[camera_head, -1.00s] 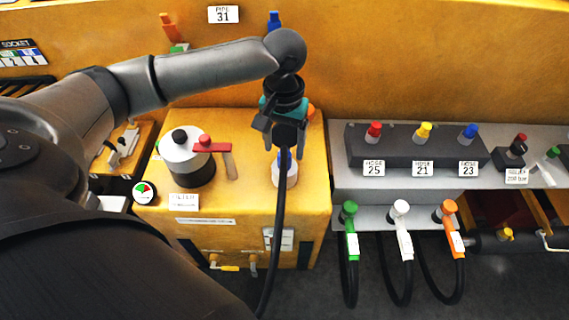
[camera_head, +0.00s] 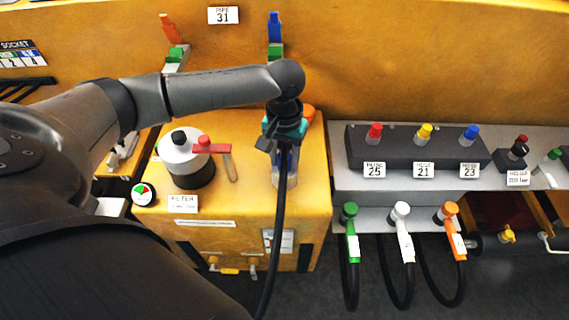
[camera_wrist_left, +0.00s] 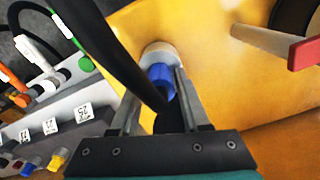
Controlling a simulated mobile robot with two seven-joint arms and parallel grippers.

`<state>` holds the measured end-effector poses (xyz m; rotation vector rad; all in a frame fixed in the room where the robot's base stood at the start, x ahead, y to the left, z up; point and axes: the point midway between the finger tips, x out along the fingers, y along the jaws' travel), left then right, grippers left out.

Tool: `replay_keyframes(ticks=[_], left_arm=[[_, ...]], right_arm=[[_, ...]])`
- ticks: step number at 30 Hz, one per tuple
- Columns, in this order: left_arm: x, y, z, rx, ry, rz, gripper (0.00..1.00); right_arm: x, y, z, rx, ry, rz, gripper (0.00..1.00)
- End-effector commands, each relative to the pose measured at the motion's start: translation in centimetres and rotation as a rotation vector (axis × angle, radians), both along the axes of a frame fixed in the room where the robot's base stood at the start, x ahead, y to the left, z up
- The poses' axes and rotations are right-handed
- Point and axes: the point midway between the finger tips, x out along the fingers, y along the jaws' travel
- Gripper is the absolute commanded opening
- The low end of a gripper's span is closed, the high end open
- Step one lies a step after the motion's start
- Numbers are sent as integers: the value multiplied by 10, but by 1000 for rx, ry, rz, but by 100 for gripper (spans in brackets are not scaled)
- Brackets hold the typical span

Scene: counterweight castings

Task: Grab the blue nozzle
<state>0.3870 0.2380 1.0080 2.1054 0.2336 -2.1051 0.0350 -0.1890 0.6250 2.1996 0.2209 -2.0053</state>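The blue nozzle (camera_head: 284,158) stands in a pale round holder on the yellow cabinet, largely hidden in the head view by my left gripper and a black hose. In the left wrist view the blue nozzle (camera_wrist_left: 158,77) shows between the fingertips, with the black hose crossing in front. My left gripper (camera_head: 285,168) points down over it with fingers apart, one on each side; it also shows in the left wrist view (camera_wrist_left: 155,95). A gap shows beside the left finger; I cannot tell whether the right finger touches. My right gripper is not in view.
A filter pot with a red handle (camera_head: 212,148) stands left of the gripper. Green (camera_head: 351,230), white (camera_head: 403,230) and orange (camera_head: 451,230) nozzles hang at the right, below a dark block (camera_head: 400,155) with coloured caps. Another blue piece (camera_head: 275,26) is on the back wall.

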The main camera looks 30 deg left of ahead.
Motion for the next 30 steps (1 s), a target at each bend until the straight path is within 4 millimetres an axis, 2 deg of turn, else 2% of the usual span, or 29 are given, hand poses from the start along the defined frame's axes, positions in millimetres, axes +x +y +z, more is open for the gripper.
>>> replay_keyframes(ticks=[1,12,30], left_arm=[[0,0,0,0,0,0,39],[0,0,0,0,0,0,0],[1,0,5,0,-2,1,0]], right_arm=[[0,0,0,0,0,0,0],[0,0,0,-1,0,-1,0],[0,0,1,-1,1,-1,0]])
